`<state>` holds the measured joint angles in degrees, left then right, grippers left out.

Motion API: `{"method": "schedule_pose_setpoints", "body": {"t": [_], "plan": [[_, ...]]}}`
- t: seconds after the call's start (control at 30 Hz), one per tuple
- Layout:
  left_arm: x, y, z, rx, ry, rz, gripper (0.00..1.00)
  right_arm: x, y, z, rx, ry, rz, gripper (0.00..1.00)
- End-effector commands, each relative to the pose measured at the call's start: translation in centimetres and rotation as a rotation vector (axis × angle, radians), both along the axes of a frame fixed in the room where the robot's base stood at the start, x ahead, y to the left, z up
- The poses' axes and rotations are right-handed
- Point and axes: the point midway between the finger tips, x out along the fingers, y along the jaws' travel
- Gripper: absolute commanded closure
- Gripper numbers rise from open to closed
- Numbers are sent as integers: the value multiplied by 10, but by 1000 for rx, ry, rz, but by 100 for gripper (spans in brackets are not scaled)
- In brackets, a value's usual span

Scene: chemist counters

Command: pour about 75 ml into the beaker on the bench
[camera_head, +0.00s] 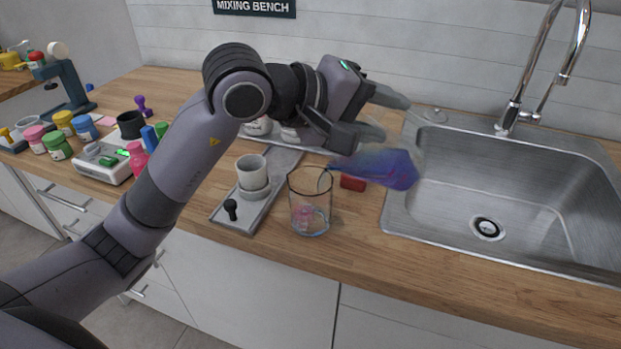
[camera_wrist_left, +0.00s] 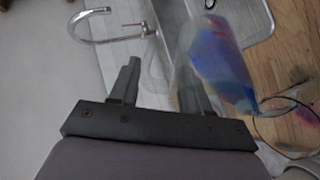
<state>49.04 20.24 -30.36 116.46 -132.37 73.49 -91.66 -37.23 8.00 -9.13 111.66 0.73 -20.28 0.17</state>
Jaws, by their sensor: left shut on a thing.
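The beaker (camera_head: 310,215) is clear glass and stands upright on the wooden bench, left of the sink. A little pinkish content shows low in it; its level is hard to read. Part of its rim shows at the right edge of the left wrist view (camera_wrist_left: 262,128). My left gripper (camera_head: 352,134) is shut on a clear vessel (camera_head: 392,165) holding blue, purple and red liquid. The vessel is tilted far over, its low end pointing left, just above and right of the beaker rim. It also shows in the left wrist view (camera_wrist_left: 222,65). Whether liquid is flowing I cannot tell.
A steel sink (camera_head: 540,190) with a tall tap (camera_head: 545,65) is at the right. A grey tray (camera_head: 240,213) with a white cup (camera_head: 252,172) lies left of the beaker. A red block (camera_head: 352,182) sits behind it. Coloured jars and a scale (camera_head: 105,164) stand further left.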

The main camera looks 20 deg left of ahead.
Motion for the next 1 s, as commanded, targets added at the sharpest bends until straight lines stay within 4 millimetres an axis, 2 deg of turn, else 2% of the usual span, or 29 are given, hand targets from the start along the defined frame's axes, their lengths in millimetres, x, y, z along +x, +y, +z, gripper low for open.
{"method": "schedule_pose_setpoints", "body": {"t": [1.0], "plan": [[-1, 3, 3, -42, -16, -1, 100, 0, 0, -4, 0, -1, 0, 57]]}}
